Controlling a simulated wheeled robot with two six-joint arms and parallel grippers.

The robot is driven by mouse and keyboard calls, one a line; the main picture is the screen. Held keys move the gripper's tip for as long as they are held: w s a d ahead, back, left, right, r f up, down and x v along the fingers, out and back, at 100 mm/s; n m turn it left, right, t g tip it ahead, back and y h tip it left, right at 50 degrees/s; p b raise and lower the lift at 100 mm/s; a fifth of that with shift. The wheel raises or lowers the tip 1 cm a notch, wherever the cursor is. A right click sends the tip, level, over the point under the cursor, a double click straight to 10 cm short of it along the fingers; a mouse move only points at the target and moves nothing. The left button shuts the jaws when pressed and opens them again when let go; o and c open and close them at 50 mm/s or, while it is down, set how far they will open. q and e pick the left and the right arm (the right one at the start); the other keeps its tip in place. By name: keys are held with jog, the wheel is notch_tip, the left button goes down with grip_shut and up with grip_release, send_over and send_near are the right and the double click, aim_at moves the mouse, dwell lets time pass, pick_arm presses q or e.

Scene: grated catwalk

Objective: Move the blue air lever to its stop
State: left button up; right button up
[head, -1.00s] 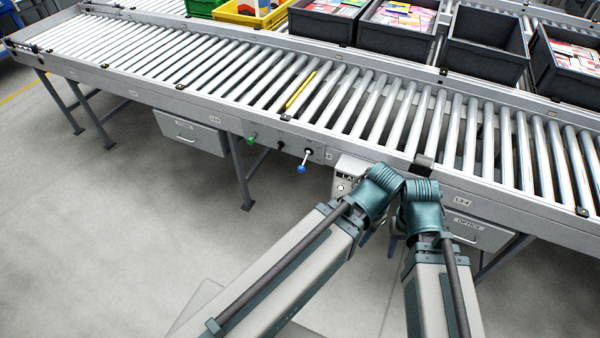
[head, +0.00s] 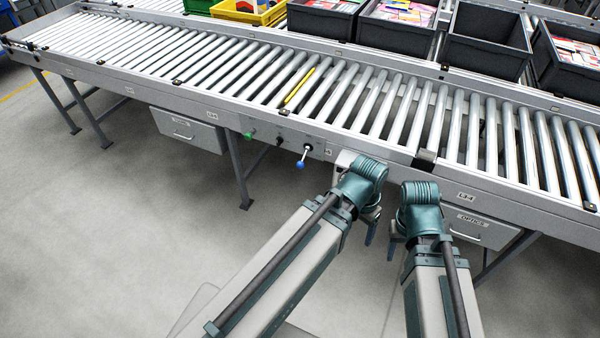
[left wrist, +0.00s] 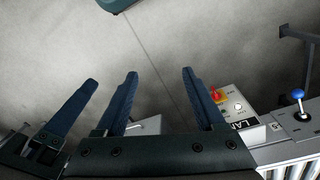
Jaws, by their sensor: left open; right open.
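The blue air lever (head: 300,164) has a blue ball knob on a thin metal shaft. It hangs down from a grey panel on the conveyor's front side. In the left wrist view the lever (left wrist: 298,94) is at the right edge. My left gripper (head: 371,230) is open and empty, right of the lever and apart from it; its dark blue fingers (left wrist: 160,74) show in the left wrist view. My right gripper (head: 393,243) is further right, its fingers partly hidden by its own wrist; no object shows in it.
A green knob (head: 248,135) and a black knob (head: 279,143) sit left of the lever. Drawers (head: 188,130) hang under the roller conveyor (head: 215,72). The floor in front is clear.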

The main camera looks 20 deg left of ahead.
pick_arm(q)
jog(key=w+a+f+t+h+b, duration=0.2)
jog(key=w+f+h+b, duration=0.4)
jog(key=f+b, duration=0.5)
jog(key=n+t+y+b, duration=0.2)
jog(key=t+b, duration=1.3)
jog(key=b, duration=1.3)
send_near(298, 167)
jog(key=x, duration=1.2)
jog(key=shift+a, duration=0.1)
jog(key=shift+c, duration=0.2)
